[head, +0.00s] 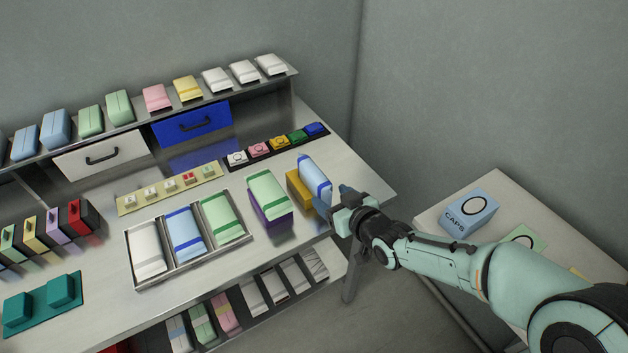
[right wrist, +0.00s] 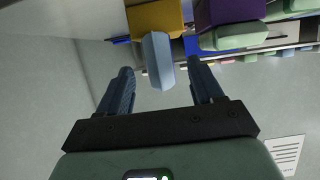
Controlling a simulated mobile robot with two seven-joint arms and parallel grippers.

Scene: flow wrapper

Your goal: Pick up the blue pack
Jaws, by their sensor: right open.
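A light blue pack (head: 314,176) with a darker blue band rests on a yellow block (head: 299,190) near the right end of the metal table. My right gripper (head: 342,198) is just to the right of this pack, open and empty. In the right wrist view the blue pack (right wrist: 158,62) shows end-on, ahead of and between the open fingers, with the yellow block (right wrist: 154,17) behind it. Whether a finger touches it, I cannot tell. Another blue pack (head: 186,232) lies in the middle of the metal tray (head: 135,262). My left gripper is not in view.
A green pack (head: 267,191) on a purple block (head: 270,217) stands close left of the blue pack. Several coloured buttons (head: 278,143) are behind. A shelf of packs (head: 157,98) runs along the back. A side table with a blue box (head: 471,211) is at right.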

